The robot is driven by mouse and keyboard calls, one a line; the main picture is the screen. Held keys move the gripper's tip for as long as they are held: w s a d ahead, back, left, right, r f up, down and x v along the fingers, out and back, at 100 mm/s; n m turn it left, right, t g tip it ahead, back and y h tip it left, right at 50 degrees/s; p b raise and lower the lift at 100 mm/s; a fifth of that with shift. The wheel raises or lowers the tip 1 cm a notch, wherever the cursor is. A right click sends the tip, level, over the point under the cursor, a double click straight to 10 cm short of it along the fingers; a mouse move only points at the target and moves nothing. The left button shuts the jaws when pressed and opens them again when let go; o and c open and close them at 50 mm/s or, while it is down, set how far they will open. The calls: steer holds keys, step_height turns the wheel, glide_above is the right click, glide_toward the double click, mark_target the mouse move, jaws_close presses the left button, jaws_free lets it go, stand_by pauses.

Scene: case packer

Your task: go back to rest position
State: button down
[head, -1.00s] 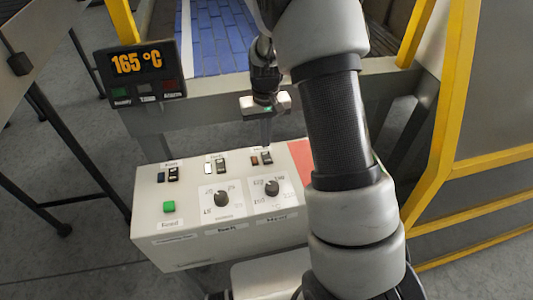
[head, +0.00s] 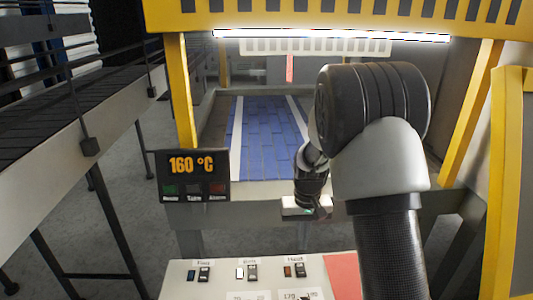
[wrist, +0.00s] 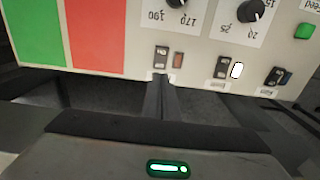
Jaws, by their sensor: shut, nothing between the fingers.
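My gripper (wrist: 163,98) shows in the wrist view with its two fingers together and nothing between them. Its tips appear by the edge of the control panel, close to a switch pair; I cannot tell the exact gap. In the head view my gripper's white body shows in front of the machine's front beam, left of my arm, and its fingers are hard to make out. The control panel (head: 215,275) is a pale box with rocker switches along its far edge. The wrist view shows it upside down, with two black knobs (wrist: 251,10) and a green button (wrist: 305,31).
A display (head: 193,176) reading 160 °C stands at the panel's left. Behind is the machine's blue conveyor (head: 268,135) between yellow posts (head: 182,90). A dark roller conveyor (head: 75,90) runs along the left. A yellow-framed grey cabinet (head: 497,150) stands at the right.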

steer(key=s+r+t, duration=0.2)
steer(key=s+r, duration=0.2)
steer(key=r, duration=0.7)
steer(key=s+r+t, duration=0.1)
steer(key=s+r, duration=0.5)
steer(key=s, duration=0.4)
steer(key=s+r+t, duration=0.2)
steer(key=s+r, duration=0.5)
steer(key=s, duration=0.4)
steer(key=shift+t, duration=0.3)
